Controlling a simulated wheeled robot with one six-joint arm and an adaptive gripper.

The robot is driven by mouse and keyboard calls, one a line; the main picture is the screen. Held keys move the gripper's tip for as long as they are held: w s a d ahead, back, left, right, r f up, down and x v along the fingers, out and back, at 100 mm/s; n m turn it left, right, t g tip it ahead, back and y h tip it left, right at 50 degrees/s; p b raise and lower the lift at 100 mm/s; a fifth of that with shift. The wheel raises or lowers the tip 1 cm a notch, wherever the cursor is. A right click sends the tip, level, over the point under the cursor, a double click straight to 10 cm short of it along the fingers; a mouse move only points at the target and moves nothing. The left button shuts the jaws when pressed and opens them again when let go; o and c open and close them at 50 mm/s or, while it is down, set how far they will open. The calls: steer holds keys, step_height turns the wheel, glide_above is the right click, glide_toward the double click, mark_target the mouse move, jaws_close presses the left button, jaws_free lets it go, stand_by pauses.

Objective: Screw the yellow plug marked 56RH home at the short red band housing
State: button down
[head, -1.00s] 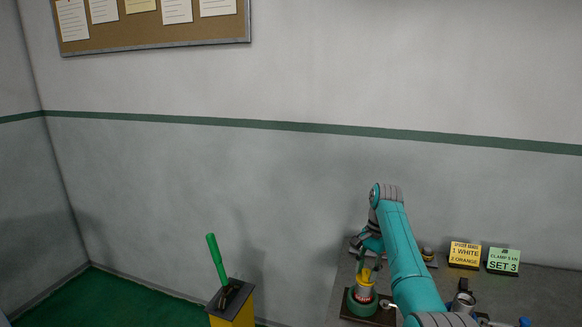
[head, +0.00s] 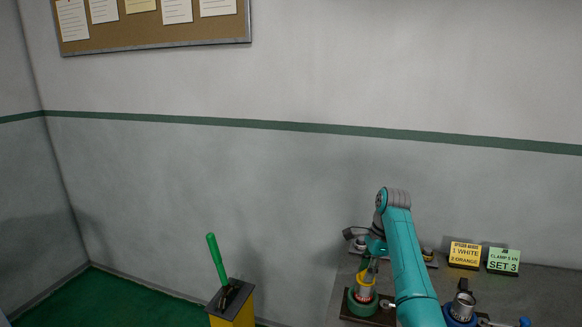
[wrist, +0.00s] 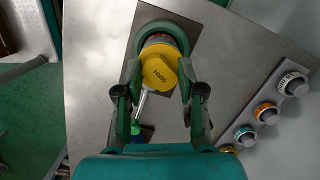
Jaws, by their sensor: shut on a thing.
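The plug sits over the mouth of an upright metal housing (head: 365,292) held in a green vise (head: 362,307). In the wrist view the housing is mostly hidden under the plug, with a reddish edge showing at its rim. The thread between plug and housing is hidden, so I cannot tell how deep the plug sits.
A rack (wrist: 285,115) with several plugs in white, orange, teal and yellow lies to the right in the wrist view. A blue vise (head: 461,314) with another metal housing stands right of my arm. Two signs (head: 465,255) stand behind. A green-handled lever (head: 217,258) stands left.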

steer(key=m+t, duration=0.1)
steer(key=m, duration=0.3)
steer(key=shift+m, duration=0.3)
steer(key=m, duration=0.3)
steer(key=shift+m+t, duration=0.3)
steer(key=shift+m, duration=0.1)
steer(key=c, duration=0.8)
jaws_free()
steer(key=shift+a+v, duration=0.2)
steer(key=shift+v, duration=0.85)
steer(key=shift+w+r, duration=0.1)
steer(key=shift+w, duration=0.05)
